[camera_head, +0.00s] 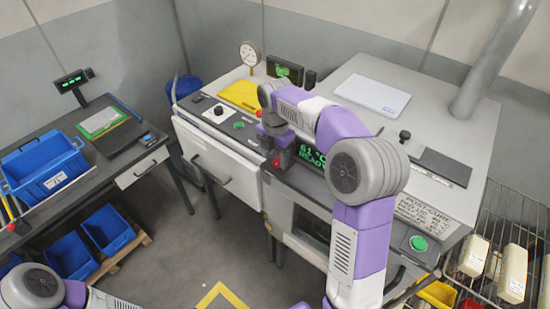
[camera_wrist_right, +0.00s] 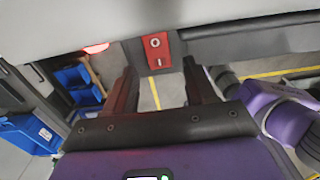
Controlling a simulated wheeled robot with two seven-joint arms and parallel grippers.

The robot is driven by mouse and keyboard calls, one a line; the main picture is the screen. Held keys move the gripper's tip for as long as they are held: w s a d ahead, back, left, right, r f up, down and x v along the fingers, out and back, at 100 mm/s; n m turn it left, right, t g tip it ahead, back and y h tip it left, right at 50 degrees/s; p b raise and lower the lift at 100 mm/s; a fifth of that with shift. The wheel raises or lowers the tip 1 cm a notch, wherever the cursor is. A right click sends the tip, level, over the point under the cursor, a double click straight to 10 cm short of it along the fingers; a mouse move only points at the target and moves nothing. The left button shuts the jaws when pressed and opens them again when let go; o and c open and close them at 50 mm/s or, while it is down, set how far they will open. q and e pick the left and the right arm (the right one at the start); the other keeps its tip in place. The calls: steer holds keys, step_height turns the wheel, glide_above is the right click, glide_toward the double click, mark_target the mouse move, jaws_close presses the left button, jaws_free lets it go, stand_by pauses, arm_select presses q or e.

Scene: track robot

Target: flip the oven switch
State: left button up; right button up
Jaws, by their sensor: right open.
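The oven switch (camera_wrist_right: 156,50) is a small red rocker marked O and I, upright on a dark panel in the right wrist view. My right gripper (camera_wrist_right: 160,76) is open, with its two dark fingers pointing at the switch from either side. The gap between the fingers is empty; whether a fingertip touches the switch I cannot tell. In the head view my right gripper (camera_head: 278,152) is at the oven front, left of the green display (camera_head: 311,153) reading 61 °C READY. The switch cannot be made out clearly there. My left gripper is out of view.
A red lamp (camera_wrist_right: 97,48) glows left of the switch. A white-fronted cabinet (camera_head: 222,165) with a yellow item (camera_head: 240,95) on top stands left of the oven. A green button (camera_head: 418,243) is on the right unit.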

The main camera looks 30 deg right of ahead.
steer(key=shift+s+f, duration=0.15)
steer(key=shift+f, duration=0.4)
steer(key=shift+c, duration=1.3)
jaws_close()
steer(key=y+p, duration=0.1)
steer(key=p, duration=0.1)
steer(key=y+p, duration=0.1)
steer(key=p, duration=0.1)
steer(key=shift+w+d+r+g+p, duration=0.2)
steer(key=shift+d+r+g+p, duration=0.1)
steer(key=shift+d+g, duration=0.1)
steer(key=shift+f+y+p, duration=0.1)
steer(key=shift+y+p, duration=0.3)
steer(key=shift+p, duration=0.05)
